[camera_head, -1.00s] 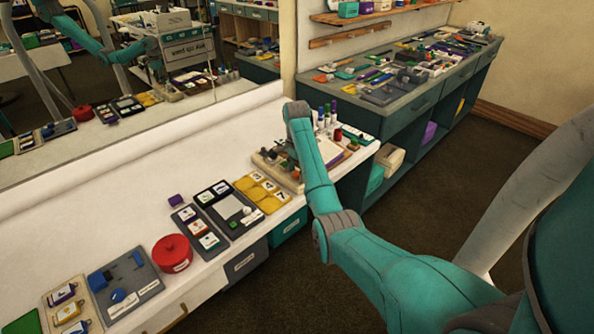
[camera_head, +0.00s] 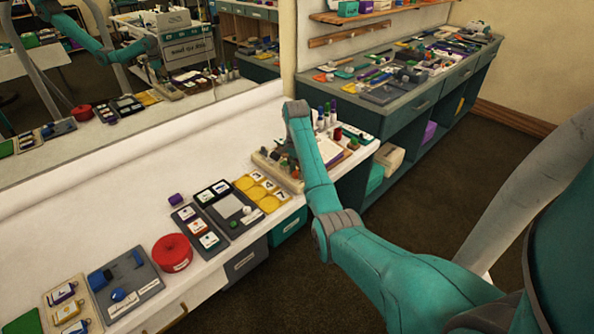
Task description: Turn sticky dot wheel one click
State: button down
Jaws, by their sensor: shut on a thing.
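My gripper (camera_head: 281,150) reaches down over a tan board (camera_head: 262,158) at the right end of the white counter. It is small and dark in the head view, and my own wrist covers much of it. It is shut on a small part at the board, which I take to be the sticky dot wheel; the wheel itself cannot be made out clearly. Small green and dark pieces sit on the board around the fingers. The fingertips and their exact contact are hidden.
Several upright markers (camera_head: 327,116) and a dark red cylinder (camera_head: 337,133) stand close behind my wrist. Yellow number cards (camera_head: 262,190), a dark tray (camera_head: 228,207) and a red round pot (camera_head: 172,252) lie to the left. A mirror (camera_head: 120,85) backs the counter.

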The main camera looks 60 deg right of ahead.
jog(key=n, duration=0.4)
jog(key=shift+n, duration=0.3)
jog(key=n, duration=0.3)
jog(key=shift+n, duration=0.3)
jog(key=n, duration=0.3)
jog(key=shift+n, duration=2.2)
jog(key=c, duration=0.8)
grip_release()
jog(key=shift+o, duration=0.2)
